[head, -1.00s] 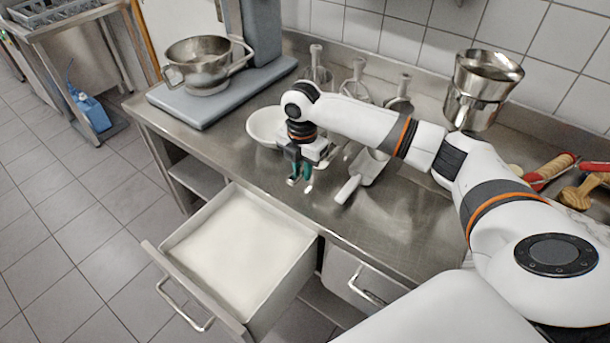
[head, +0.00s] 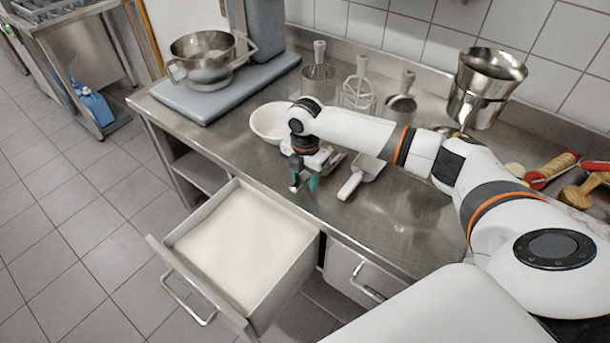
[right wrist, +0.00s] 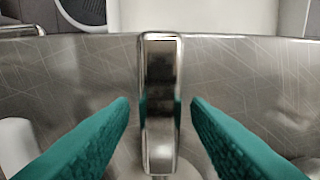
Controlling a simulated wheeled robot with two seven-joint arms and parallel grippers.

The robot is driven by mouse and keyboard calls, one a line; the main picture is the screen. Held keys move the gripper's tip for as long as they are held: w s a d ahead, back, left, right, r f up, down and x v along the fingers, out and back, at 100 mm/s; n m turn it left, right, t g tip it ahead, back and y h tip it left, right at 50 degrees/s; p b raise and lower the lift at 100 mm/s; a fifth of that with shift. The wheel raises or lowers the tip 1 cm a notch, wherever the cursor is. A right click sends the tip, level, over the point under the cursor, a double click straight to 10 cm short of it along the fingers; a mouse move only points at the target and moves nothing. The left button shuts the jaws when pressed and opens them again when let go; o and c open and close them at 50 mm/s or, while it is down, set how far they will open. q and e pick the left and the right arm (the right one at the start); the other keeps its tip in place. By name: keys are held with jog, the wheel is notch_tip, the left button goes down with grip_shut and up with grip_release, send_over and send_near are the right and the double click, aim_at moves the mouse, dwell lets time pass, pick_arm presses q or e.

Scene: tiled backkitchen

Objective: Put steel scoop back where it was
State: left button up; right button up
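The steel scoop (right wrist: 160,105) shows in the right wrist view as a shiny flat handle pointing toward the counter's front edge. My right gripper (right wrist: 160,110) is open, with one green finger on each side of the handle and a visible gap on both sides. In the head view my right gripper (head: 304,185) is low over the counter near its front edge, and it hides much of this scoop. A second scoop with a white handle (head: 350,186) lies just to the right. My left gripper is not in view.
An open drawer (head: 303,262) filled with white powder juts out below the gripper. A white bowl (head: 262,122) stands behind it. A steel pot (head: 474,108) is at the back right. The front right counter (head: 400,225) is clear.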

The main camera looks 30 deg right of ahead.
jog(key=shift+r, duration=0.15)
notch_tip(320, 180, up, 12)
jog(key=b, duration=0.2)
dwell(0.6)
